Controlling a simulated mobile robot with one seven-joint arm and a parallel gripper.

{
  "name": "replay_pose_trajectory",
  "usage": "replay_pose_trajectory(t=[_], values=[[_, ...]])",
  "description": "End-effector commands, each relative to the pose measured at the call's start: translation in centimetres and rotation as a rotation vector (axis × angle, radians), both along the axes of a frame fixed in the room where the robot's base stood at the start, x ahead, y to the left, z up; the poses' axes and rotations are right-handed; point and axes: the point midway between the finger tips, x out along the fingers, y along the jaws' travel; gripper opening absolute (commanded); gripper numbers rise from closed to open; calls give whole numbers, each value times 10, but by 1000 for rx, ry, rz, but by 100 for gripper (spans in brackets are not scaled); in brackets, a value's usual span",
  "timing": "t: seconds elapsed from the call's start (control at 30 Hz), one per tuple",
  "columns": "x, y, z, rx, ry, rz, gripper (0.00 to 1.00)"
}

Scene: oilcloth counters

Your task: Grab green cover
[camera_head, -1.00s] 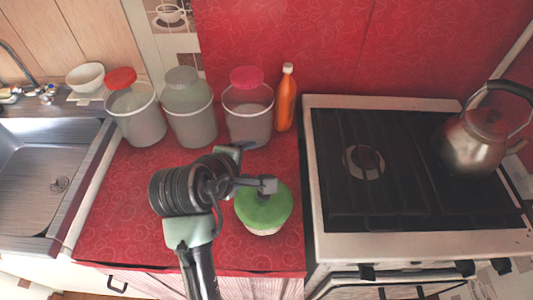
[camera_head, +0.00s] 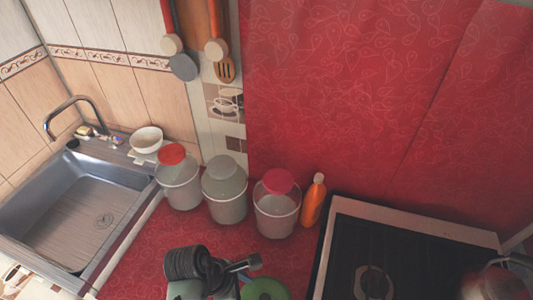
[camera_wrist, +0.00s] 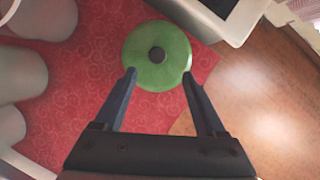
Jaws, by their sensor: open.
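The green cover (camera_wrist: 146,72) is round with a dark knob in its middle. In the wrist view it lies at the top middle, just beyond and between my gripper's fingertips. My gripper (camera_wrist: 158,76) is open, with nothing between its fingers. In the head view only the upper part of the green cover (camera_head: 266,288) shows at the bottom edge, to the right of my gripper (camera_head: 250,264). The pot seen under the cover earlier is out of the head view now.
Three grey jars, one with a red lid (camera_head: 172,154), one with a grey lid (camera_head: 221,167) and one with a pink lid (camera_head: 279,181), stand along the back. An orange bottle (camera_head: 313,203) stands beside them. The stove (camera_head: 340,225) is right, the sink (camera_head: 75,215) left.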

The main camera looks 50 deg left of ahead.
Motion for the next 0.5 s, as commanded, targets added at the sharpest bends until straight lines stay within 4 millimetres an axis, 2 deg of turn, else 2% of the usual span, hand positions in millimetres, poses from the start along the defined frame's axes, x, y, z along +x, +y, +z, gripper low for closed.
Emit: replay_pose_trajectory(t=[0.1,0.37,0.5], values=[[7,-4,-16,-1,1,-3,73],[13,-7,-32,1,-1,-3,73],[20,-9,-48,-1,-1,-1,73]])
